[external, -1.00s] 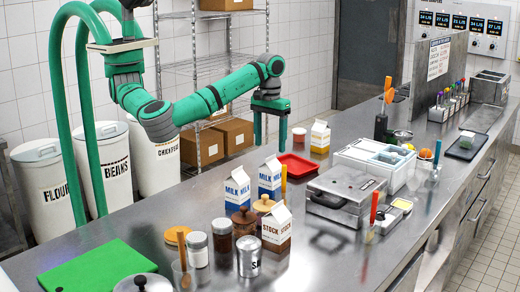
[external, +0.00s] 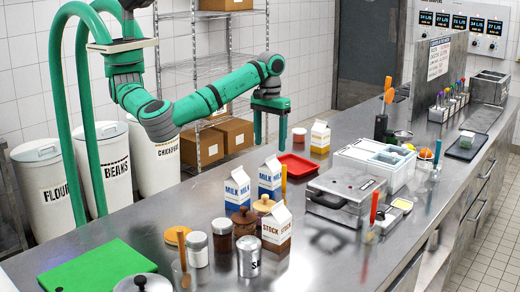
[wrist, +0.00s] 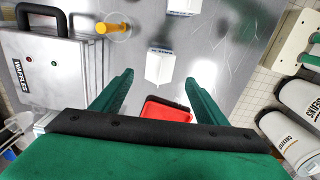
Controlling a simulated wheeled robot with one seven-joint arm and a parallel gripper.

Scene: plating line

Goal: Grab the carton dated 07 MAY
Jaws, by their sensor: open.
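Two white-and-blue MILK cartons stand upright on the steel counter in the external view, the left one (external: 237,188) and the right one (external: 270,178). A brown-and-white STOCK carton (external: 276,232) stands nearer the camera. A white-and-yellow carton (external: 320,137) stands farther back. No date is readable on any carton. My gripper (external: 270,143) is open and empty, pointing down above the counter behind the milk cartons. In the wrist view, one white carton (wrist: 159,68) shows ahead between my fingers (wrist: 159,77), apart from them. Another carton (wrist: 183,6) is cut by the top edge.
A red tray (external: 309,171) lies beyond the milk cartons, partly hidden by my gripper in the wrist view (wrist: 168,113). A waffle maker (external: 352,185) stands to the right. Lidded jars (external: 244,221) crowd the STOCK carton. Open counter lies left of the milk cartons.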

